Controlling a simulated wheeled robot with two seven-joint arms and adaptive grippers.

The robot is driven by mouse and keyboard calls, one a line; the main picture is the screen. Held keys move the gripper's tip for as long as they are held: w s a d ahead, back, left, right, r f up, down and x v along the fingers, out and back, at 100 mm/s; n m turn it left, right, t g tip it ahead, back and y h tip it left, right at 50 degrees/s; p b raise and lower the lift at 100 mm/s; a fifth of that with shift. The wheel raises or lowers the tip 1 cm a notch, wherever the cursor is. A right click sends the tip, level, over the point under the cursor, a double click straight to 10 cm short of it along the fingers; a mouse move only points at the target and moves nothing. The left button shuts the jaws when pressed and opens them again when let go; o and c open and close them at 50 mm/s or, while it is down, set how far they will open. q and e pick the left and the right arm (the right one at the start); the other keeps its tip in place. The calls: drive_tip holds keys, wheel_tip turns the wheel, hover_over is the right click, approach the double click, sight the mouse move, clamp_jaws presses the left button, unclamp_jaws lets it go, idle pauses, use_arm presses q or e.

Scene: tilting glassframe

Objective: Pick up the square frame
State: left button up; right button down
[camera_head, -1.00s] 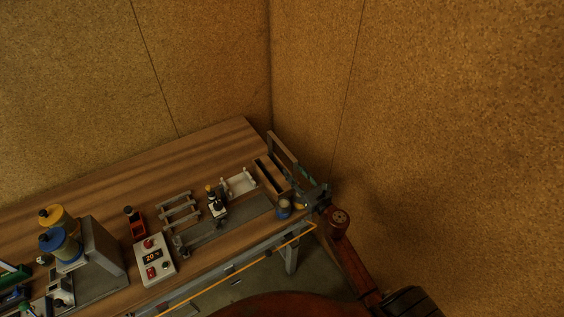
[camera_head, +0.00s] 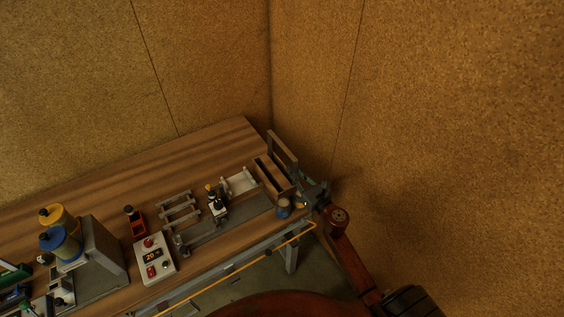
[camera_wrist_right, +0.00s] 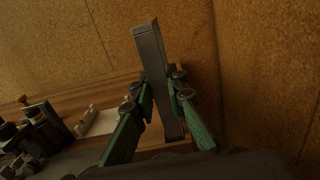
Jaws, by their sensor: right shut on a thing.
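The square frame is a grey frame (camera_head: 283,147) at the right end of the bench, standing upright beside a wooden slotted holder (camera_head: 268,178) in the head view. My right gripper (camera_head: 311,192) is at its near right side. In the right wrist view the frame shows edge-on as a tall grey bar (camera_wrist_right: 151,52), and the green fingers of my right gripper (camera_wrist_right: 161,86) are shut on it from both sides. The frame's lower part is hidden by the gripper and holder, so I cannot tell whether it touches the bench. My left gripper is out of view.
Cork-like walls (camera_head: 420,110) rise close behind and right of the frame. Left are a white tray (camera_head: 241,181), a metal rack (camera_head: 179,208) and a control box (camera_head: 154,259). The rear bench top is clear.

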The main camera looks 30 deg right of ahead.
sight(295, 160)
drive_tip(key=shift+r, duration=0.15)
drive_tip(key=shift+r+p, duration=2.75)
drive_tip(key=shift+r, duration=2.15)
